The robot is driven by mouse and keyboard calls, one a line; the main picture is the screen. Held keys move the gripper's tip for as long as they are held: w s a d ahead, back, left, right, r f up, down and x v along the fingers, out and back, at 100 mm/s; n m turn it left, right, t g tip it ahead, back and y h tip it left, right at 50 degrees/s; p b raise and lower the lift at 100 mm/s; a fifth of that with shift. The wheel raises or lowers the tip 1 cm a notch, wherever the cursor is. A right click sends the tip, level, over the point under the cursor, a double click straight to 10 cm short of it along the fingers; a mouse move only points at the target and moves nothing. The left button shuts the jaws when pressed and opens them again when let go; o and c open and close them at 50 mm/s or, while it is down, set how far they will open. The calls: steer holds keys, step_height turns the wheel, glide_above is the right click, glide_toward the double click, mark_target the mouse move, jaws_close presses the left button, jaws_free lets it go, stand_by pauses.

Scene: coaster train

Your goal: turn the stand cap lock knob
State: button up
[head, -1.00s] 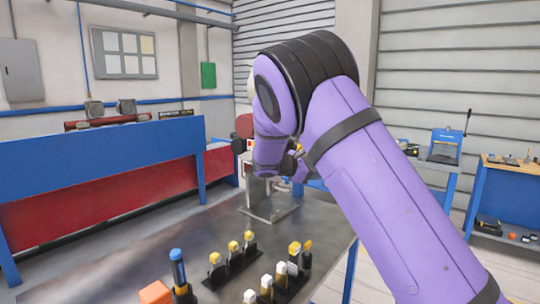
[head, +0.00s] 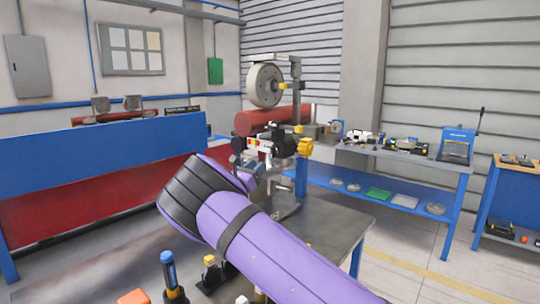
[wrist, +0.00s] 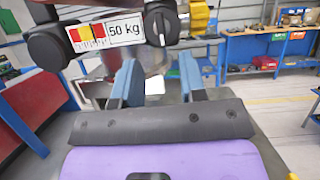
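Another black knob (wrist: 45,45) is at the label's left. No marking tells me which is the stand cap lock knob. My gripper (wrist: 160,62) is open, its two blue fingers apart with nothing between them. The fingers point toward the right black knob and appear just below it, apart from it. In the head view the labelled unit (head: 262,146) stands beyond my arm, which mostly hides my gripper.
A yellow knob (head: 304,147) juts out right of the labelled unit. A red cylinder (head: 268,120) and a large grey wheel (head: 264,85) stand above it. The grey table (head: 335,225) is clear at right; small tools stand at its front. A blue-legged bench (head: 400,160) is behind.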

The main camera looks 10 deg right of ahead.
mark_target(271, 152)
steer(key=x, duration=0.8)
steer(key=shift+w+d, duration=0.1)
steer(key=shift+d, duration=0.05)
steer(key=shift+c, duration=0.2)
jaws_close()
